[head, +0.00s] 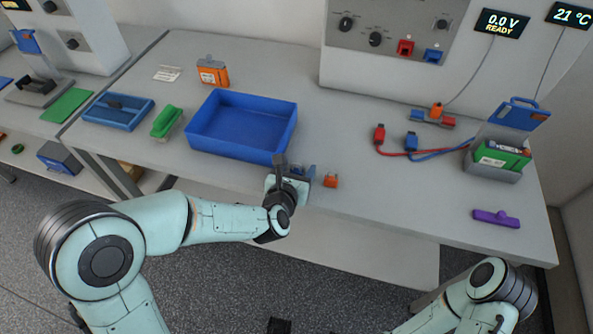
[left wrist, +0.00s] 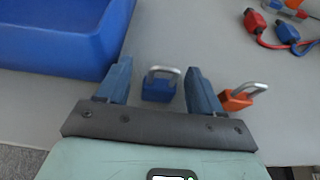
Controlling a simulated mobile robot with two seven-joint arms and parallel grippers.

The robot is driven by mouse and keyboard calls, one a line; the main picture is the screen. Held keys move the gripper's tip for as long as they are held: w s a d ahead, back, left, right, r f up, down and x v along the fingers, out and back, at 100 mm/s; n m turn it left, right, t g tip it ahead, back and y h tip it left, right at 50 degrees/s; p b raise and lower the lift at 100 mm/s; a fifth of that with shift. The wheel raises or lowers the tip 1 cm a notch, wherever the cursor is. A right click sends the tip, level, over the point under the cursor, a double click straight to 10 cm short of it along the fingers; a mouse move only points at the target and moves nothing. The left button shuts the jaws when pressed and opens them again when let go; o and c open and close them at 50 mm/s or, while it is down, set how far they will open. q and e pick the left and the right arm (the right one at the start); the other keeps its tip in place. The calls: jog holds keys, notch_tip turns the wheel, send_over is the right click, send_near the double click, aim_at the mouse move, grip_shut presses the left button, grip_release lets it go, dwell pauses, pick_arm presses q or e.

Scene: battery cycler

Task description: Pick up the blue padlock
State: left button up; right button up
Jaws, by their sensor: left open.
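The blue padlock (left wrist: 158,88) lies on the grey bench with its metal shackle toward the top of the left wrist view. My left gripper (left wrist: 160,78) is open, its two blue fingers on either side of the padlock with gaps showing on both sides. In the head view my left gripper (head: 295,168) is at the front edge of the bench, and it largely hides the blue padlock. My right arm shows at the bottom right of the head view, but its gripper is out of sight.
An orange padlock (left wrist: 236,98) lies just right of my right-hand finger; it also shows in the head view (head: 331,181). A blue open tray (head: 239,151) stands close on the left. Red and blue clips (head: 411,142) lie farther right. The bench between is clear.

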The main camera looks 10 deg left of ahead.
pick_arm(q)
jog(key=c, duration=1.2)
notch_tip(320, 180, up, 8)
jog(key=shift+r+p, duration=0.2)
jog(key=shift+p, duration=0.9)
notch_tip(320, 180, up, 12)
jog(key=p, duration=0.4)
jog(key=shift+f, duration=0.15)
pick_arm(e)
notch_tip(320, 180, up, 7)
jog(key=w, duration=0.2)
